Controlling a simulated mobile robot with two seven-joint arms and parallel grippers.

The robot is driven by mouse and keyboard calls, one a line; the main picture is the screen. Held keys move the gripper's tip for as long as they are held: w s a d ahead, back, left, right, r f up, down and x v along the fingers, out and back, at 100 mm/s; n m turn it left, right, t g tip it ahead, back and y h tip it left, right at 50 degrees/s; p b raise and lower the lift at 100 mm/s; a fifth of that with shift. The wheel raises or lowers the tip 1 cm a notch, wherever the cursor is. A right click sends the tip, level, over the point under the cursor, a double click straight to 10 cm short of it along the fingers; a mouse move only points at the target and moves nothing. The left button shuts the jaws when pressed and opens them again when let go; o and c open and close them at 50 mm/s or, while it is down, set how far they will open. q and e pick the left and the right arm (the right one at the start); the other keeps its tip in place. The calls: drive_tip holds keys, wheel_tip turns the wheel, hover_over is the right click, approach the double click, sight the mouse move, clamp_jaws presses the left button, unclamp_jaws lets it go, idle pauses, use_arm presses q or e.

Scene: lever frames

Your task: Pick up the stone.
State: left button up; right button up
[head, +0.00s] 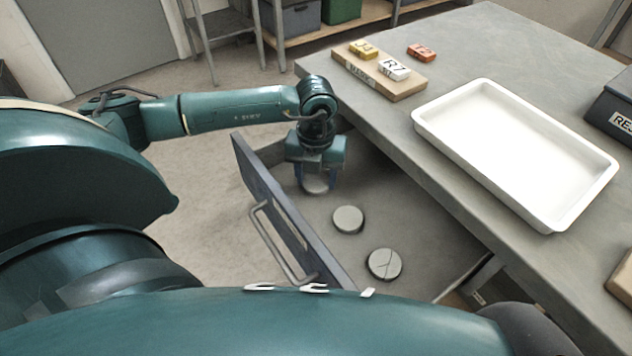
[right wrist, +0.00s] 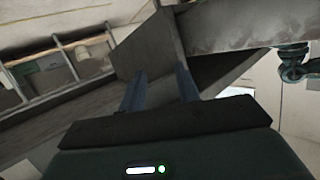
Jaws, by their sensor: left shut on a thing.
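My left gripper (head: 317,183) points down inside an open drawer and is shut on a round grey stone (head: 315,186), which shows between its fingers. Two more round grey stones lie on the drawer floor: a plain one (head: 348,219) and one with dark lines across its top (head: 384,264). The drawer (head: 285,210) has a dark front panel with a bar handle. I cannot tell whether the held stone touches the drawer floor. My right gripper (right wrist: 161,88) shows in the right wrist view with its fingers apart and nothing between them.
A grey table (head: 450,185) stands right of the drawer. It bears an empty white tray (head: 510,150), a wooden board (head: 375,78) with a yellow and a white labelled block, an orange block (head: 421,52) and a dark labelled box (head: 612,105). A shelf (head: 330,35) stands behind.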

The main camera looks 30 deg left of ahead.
use_arm(q)
drive_tip(key=shift+c, duration=1.1)
